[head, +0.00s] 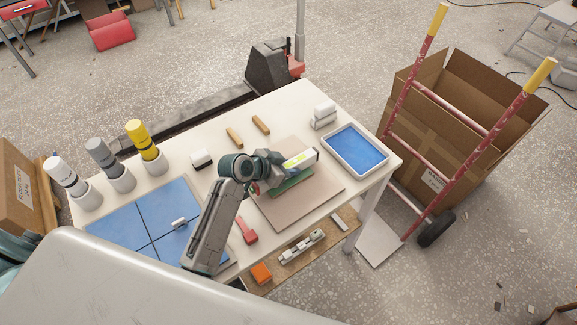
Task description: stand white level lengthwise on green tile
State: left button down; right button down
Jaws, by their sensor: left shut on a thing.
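My left gripper (272,168) reaches in over the table and is shut on the white level (309,156), whose yellow-green vial faces up. The level lies roughly horizontal, its far end pointing right. The green tile (292,187) lies on a pinkish board (324,188), just below the level in the picture. My gripper hides the level's near end and part of the tile. I cannot tell whether the level touches the tile or hangs above it. My right gripper is not in view.
A blue-filled white tray (356,148) and white blocks (323,114) stand to the right. A red tool (247,230) lies near the front edge. Blue tiles (125,215) and several bottles (145,142) occupy the left. Two tan bars (260,124) lie behind. A hand truck (433,165) stands beyond the table.

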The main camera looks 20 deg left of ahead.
aim_at(289, 165)
pick_arm(q)
jog(key=shift+f, duration=0.15)
dwell(0.3)
jog(key=c, duration=0.7)
grip_release()
jog(key=shift+r+p, duration=2.65)
jog(key=shift+r, duration=0.4)
jog(key=shift+s+f, duration=0.1)
